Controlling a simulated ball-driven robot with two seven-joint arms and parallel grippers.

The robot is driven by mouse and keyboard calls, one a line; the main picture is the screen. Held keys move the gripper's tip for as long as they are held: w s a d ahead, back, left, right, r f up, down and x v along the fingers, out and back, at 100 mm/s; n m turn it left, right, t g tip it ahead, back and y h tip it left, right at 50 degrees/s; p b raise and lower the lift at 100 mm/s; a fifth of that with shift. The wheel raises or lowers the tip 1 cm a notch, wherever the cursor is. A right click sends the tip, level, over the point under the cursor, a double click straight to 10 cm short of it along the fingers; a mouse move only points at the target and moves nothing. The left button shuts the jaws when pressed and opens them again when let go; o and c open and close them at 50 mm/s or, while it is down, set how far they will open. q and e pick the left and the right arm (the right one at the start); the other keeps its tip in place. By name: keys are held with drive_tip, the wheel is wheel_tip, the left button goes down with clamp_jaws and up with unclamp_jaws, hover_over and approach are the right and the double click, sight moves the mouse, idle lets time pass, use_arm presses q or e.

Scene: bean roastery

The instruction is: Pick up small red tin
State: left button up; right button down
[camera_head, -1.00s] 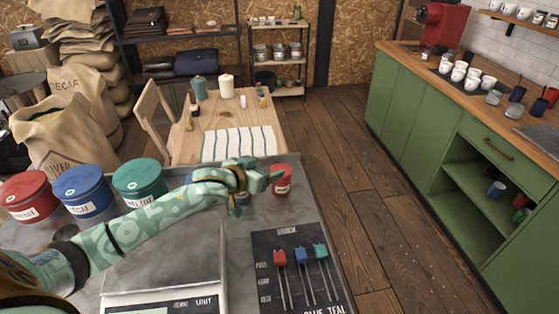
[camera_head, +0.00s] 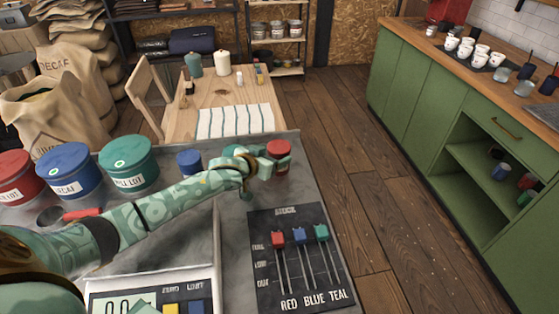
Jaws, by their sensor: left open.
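The small red tin (camera_head: 280,148) stands upright near the far right corner of the grey worktop in the head view. My left gripper (camera_head: 272,161) is at its left, near side, with its fingers apart. A finger covers part of the tin's lower left side. I cannot tell whether the fingers touch it, and the tin stands on the worktop.
A small blue tin (camera_head: 189,162) stands behind my left arm. Large red (camera_head: 14,177), blue (camera_head: 68,171) and teal (camera_head: 128,162) tins line the left. A scale (camera_head: 150,300) and slider panel (camera_head: 300,262) are nearer. The worktop's right edge is close to the red tin.

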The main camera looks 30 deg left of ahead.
use_arm(q)
drive_tip(key=x, duration=0.2)
drive_tip(key=shift+w+f+b, duration=0.2)
drive_tip(key=shift+w+b, duration=0.1)
drive_tip(key=shift+w, duration=0.05)
drive_tip(key=shift+s+r, duration=0.1)
drive_tip(key=shift+c, duration=0.3)
drive_tip(key=c, duration=0.8)
drive_tip(key=shift+o, duration=0.2)
